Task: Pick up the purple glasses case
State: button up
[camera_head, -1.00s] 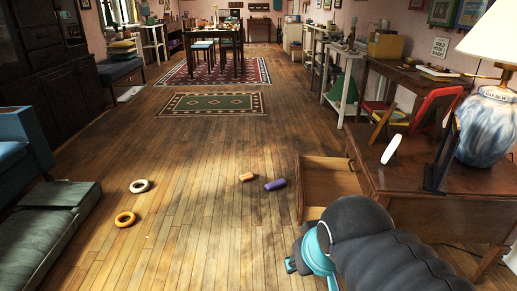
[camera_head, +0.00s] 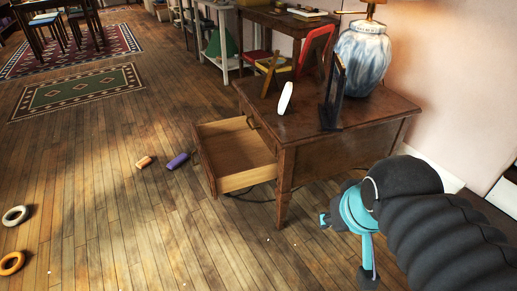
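The purple glasses case (camera_head: 178,161) is a small rounded purple bar lying on the wooden floor, left of the open drawer (camera_head: 236,154). A small orange block (camera_head: 144,162) lies just left of it, apart from it. My dark arm covers part of the gripper.
A white ring (camera_head: 16,216) and an orange ring (camera_head: 11,263) lie at left. The middle floor is clear.

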aim_at(173, 164)
jog(key=z, duration=1.6)
jog(key=k, duration=0.65)
jog(key=u, duration=2.5)
jog(key=k, duration=0.6)
jog(key=u, duration=0.75)
jog(key=i, duration=1.05)
jog(key=z, duration=0.7)
jog(key=i, duration=1.45)
jog(key=z, duration=1.1)
